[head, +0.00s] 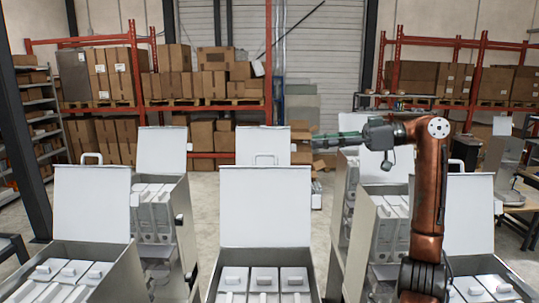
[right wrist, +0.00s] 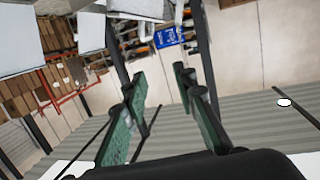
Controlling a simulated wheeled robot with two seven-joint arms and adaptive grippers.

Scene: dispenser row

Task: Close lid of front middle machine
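The front middle machine (head: 265,288) is a grey box in the near row, with several white compartments inside. Its white lid (head: 265,205) stands open and upright at the back of the box. My right gripper (head: 320,140) is raised above and to the right of this lid, pointing left, and looks apart from it. In the right wrist view its two green fingers (right wrist: 160,85) are spread, with nothing between them. My left gripper is not in view.
Front left (head: 90,203) and front right (head: 468,215) machines also have raised lids. More open machines stand behind, including one with a lid (head: 263,145) behind the middle one. Shelves with cardboard boxes (head: 205,85) line the back wall.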

